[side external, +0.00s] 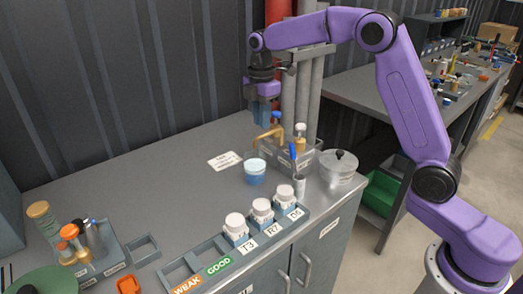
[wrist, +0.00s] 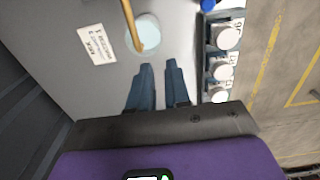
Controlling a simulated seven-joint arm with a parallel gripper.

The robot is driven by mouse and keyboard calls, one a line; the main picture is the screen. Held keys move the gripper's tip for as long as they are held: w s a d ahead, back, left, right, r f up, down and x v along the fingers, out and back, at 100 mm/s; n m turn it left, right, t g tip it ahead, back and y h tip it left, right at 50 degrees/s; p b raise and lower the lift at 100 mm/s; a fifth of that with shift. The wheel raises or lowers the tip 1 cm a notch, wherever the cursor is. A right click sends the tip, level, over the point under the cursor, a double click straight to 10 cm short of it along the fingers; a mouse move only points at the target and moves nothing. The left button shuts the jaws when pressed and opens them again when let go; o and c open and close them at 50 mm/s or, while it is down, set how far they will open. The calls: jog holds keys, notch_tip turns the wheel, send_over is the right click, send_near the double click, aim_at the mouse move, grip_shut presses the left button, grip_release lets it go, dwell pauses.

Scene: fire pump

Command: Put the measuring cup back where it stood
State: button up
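The measuring cup (side external: 255,172), a clear cup with blue liquid, stands upright on the grey bench. A brass spout (side external: 268,134) reaches out above it from the rack behind. In the wrist view the cup appears to be the pale round shape (wrist: 148,36), partly crossed by the brass spout (wrist: 130,18). My gripper (side external: 262,122) hangs above the bench behind the cup, apart from it. In the wrist view my gripper's two blue fingers (wrist: 159,64) have a gap between them with only bench showing. It is open and empty.
A white label card (side external: 225,160) lies left of the cup. A rack (side external: 290,155) with bottles and a lidded clear pot (side external: 339,167) stand to the right. A grey tray (side external: 210,262) with white-capped bottles (side external: 262,208) lies in front. The bench's left middle is clear.

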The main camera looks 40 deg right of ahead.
send_near(261, 158)
jog(key=s+a+f, duration=0.1)
jog(key=f, duration=0.1)
jog(key=s+a+f, duration=0.1)
jog(key=f, duration=0.1)
jog(key=s+a+f, duration=0.1)
jog(key=s+f, duration=0.1)
jog(key=shift+f, duration=0.15)
grip_shut()
